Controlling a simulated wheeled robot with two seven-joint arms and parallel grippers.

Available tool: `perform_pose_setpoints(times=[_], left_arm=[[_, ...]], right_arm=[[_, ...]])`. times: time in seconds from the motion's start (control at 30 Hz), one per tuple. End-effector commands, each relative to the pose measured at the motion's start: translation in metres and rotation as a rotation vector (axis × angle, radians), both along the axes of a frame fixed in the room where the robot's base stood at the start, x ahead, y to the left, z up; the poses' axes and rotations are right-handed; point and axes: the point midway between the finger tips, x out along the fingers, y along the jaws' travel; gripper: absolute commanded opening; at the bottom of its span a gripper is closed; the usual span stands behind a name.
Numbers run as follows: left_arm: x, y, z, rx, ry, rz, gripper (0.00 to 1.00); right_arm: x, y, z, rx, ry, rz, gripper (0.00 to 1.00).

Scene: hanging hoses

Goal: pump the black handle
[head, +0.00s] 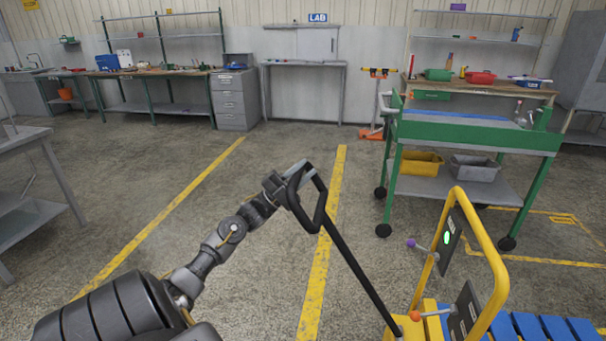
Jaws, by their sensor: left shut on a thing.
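The black handle is a loop grip (318,207) at the top of a long black bar (358,266). The bar slopes down to the right to the yellow frame of a blue-and-yellow cart. My left gripper (293,180) is shut on the loop's upper left side, with the arm coming in from the lower left. The gripper hides part of the loop. My right gripper is not in view.
The yellow frame (497,262) carries a panel with a green light (447,238), a purple-knobbed lever (412,243) and an orange-knobbed lever (415,316). A green trolley (475,135) stands behind. Open floor lies left of the handle.

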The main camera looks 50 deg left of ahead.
Motion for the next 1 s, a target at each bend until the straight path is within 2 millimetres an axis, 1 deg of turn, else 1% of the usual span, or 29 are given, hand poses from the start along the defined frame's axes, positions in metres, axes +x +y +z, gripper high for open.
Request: perform_pose_setpoints(times=[0.03, 0.07, 0.2, 0.23, 0.37, 0.57, 0.67, 0.77, 0.97, 1.0], left_arm=[[0.000, 0.000, 0.000, 0.001, 0.001, 0.000, 0.00], [0.000, 0.000, 0.000, 0.001, 0.001, 0.000, 0.27], [0.000, -0.001, 0.000, 0.000, 0.002, -0.001, 0.45], [0.000, -0.001, 0.000, 0.000, 0.002, -0.001, 0.47], [0.000, -0.001, 0.000, 0.000, 0.003, -0.002, 0.47], [0.000, -0.001, 0.000, 0.000, 0.003, -0.002, 0.47], [-0.003, 0.000, -0.003, 0.000, 0.003, -0.002, 0.47], [-0.011, 0.004, -0.012, 0.000, 0.006, -0.002, 0.47], [-0.039, 0.018, -0.038, 0.001, 0.007, -0.001, 0.47], [-0.045, 0.020, -0.043, 0.000, 0.007, -0.001, 0.47]], right_arm=[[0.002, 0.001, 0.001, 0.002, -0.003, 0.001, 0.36], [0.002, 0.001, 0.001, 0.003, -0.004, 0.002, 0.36], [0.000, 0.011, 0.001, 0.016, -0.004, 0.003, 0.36], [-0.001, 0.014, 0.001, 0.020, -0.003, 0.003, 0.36], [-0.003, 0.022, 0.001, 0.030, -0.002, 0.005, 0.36], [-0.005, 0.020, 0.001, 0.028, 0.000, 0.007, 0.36], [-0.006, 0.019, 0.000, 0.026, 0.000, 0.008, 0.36], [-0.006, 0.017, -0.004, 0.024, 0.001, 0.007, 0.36], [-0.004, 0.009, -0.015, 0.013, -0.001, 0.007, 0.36], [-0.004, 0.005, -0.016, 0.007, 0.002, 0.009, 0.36]])
